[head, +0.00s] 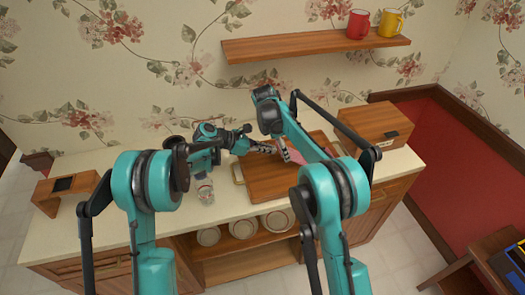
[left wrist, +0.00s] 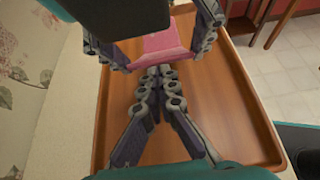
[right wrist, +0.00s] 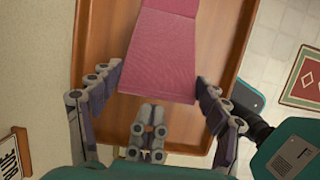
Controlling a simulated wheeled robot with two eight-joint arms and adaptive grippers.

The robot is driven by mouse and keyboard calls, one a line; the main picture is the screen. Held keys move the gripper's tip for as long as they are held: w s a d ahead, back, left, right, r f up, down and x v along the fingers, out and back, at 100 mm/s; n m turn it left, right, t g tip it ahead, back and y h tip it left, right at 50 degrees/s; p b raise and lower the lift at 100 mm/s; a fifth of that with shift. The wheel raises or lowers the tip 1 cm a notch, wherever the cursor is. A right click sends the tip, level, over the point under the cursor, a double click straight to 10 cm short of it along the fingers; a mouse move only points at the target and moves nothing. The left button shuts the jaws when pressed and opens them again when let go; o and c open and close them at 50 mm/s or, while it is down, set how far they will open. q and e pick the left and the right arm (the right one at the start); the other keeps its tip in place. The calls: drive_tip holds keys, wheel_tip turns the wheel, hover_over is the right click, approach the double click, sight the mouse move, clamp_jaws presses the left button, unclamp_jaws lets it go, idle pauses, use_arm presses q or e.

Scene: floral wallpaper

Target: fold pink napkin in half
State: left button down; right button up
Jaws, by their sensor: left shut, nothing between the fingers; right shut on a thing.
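The pink napkin (right wrist: 165,55) lies on the brown wooden tray (right wrist: 93,40) as a long strip with a crossways line near the top of the right wrist view. In the head view my right arm hides much of the napkin.
The tray (head: 262,190) has a brass handle and sits on a pale counter (head: 110,220). A glass (head: 205,193) stands left of it. A wooden box (head: 375,125) is at right, a wooden stand (head: 65,190) at far left. A wall shelf (head: 310,45) holds two mugs.

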use_arm(q)
drive_tip(key=shift+d, duration=0.1)
drive_tip(key=shift+w+d+r+y, duration=0.2)
drive_tip(key=shift+d+r+y, duration=0.2)
drive_tip(key=shift+d+r, duration=0.2)
